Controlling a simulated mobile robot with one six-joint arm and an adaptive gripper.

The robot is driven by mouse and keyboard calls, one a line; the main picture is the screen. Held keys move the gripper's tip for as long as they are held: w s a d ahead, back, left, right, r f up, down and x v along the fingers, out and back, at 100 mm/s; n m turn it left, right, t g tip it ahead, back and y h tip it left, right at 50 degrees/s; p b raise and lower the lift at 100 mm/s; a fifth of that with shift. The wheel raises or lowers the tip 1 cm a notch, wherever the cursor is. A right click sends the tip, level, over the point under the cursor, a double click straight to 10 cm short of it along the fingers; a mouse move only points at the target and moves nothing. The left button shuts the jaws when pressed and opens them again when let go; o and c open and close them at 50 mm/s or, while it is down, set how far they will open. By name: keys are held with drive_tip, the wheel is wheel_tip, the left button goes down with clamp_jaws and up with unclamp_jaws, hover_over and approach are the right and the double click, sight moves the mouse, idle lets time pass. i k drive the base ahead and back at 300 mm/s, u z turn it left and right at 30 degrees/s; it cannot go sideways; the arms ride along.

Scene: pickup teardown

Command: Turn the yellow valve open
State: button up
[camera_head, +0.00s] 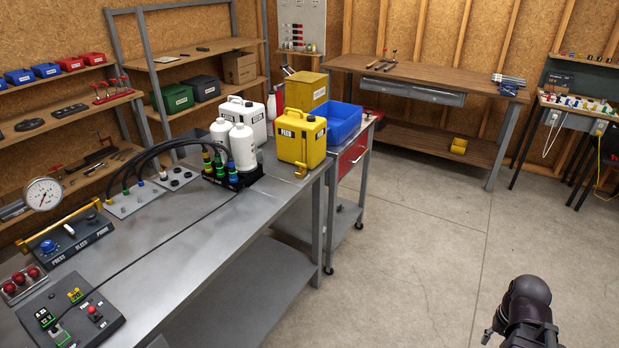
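A small yellow tap-like piece (300,171) is at the front lower edge of a yellow container (301,137), near the far end of the metal bench. It looks like the yellow valve, but it is too small to tell how its handle is turned. A dark part of my own arm rises at the bottom right, over the floor and well apart from the bench. My gripper's fingers do not show.
The metal bench (170,255) carries white bottles (243,147) with black hoses, a gauge (43,194) and a control panel with a yellow bar (60,226). A blue bin (341,122) stands behind the container. The concrete floor (420,250) right of the bench is clear.

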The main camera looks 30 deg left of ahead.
sight(300, 165)
drive_tip(key=z, duration=0.1)
drive_tip(key=k, duration=1.25)
drive_tip(key=u, duration=1.15)
drive_tip(key=i, duration=1.65)
drive_tip(key=z, duration=0.1)
